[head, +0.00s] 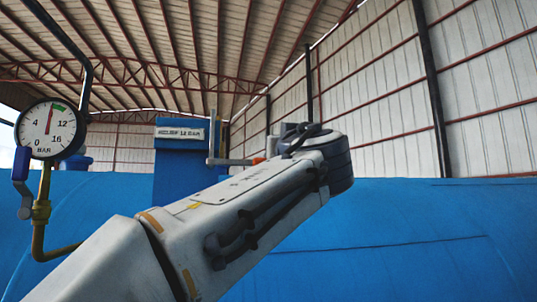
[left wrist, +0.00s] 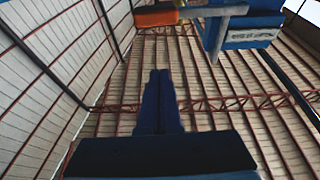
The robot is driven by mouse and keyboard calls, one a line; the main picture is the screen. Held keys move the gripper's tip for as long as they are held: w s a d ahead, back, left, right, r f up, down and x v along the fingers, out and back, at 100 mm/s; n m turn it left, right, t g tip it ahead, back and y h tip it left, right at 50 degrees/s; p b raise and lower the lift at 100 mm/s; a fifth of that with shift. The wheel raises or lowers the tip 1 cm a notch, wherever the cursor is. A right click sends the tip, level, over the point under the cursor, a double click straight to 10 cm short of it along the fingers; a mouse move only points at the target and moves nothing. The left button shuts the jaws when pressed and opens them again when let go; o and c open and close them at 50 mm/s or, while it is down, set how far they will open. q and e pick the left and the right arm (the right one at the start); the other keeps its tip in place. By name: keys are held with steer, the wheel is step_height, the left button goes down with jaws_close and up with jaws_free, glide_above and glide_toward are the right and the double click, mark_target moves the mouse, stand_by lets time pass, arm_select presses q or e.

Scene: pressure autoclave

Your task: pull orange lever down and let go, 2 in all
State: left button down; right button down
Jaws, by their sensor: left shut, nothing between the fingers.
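The orange lever shows in the head view as a small orange grip (head: 258,160) on a grey bar (head: 230,162). The bar runs sideways from the blue relief valve block (head: 182,150), and my wrist partly hides the grip. In the left wrist view the orange grip (left wrist: 157,17) is at the top, with the blue block (left wrist: 252,32) to its right. My left gripper (left wrist: 160,73) is shut and empty, its tips pointing up below the grip in the picture, with a gap between. In the head view my left wrist hides its fingers. My right gripper is in neither view.
A pressure gauge (head: 48,129) on a brass pipe stands at the left, its needle just right of straight up. A blue-handled valve (head: 21,168) is beside it. The large blue vessel (head: 420,240) fills the lower background. Open air surrounds the lever's upper side.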

arm_select(q)
steer(key=r+p+x, duration=0.1)
steer(key=p+x, duration=0.7)
steer(key=x, duration=0.2)
steer(key=shift+f+b, duration=0.35)
steer(key=shift+f, duration=2.2)
steer(key=shift+d+f, duration=0.1)
steer(key=shift+d, duration=0.05)
